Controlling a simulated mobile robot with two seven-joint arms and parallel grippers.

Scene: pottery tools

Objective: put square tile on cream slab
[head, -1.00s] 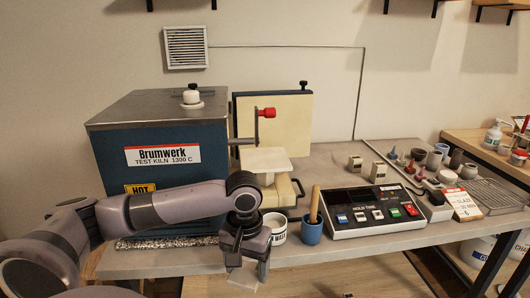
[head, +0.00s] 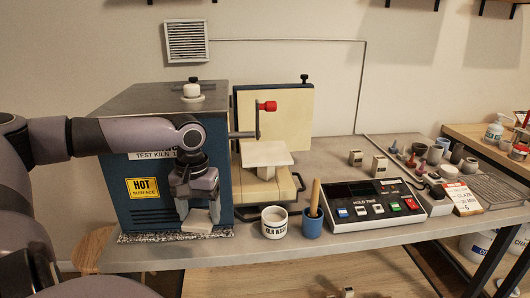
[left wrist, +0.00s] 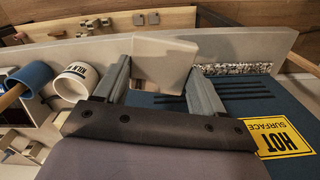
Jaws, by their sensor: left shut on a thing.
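My left gripper (head: 198,213) is shut on a pale square tile (head: 197,222) and holds it in front of the blue kiln's lower front. The left wrist view shows the tile (left wrist: 165,62) between the two fingertips. The cream slab (head: 265,153) lies flat and bare on a cream block stack beside the kiln, to the right of and higher in the picture than the tile. My right gripper is not in view.
The blue kiln (head: 138,209) with a hot-surface label stands at left. A white labelled cup (head: 274,231) and a blue cup (head: 311,226) with a wooden tool stand in front of the slab. A control box (head: 375,222) is to the right.

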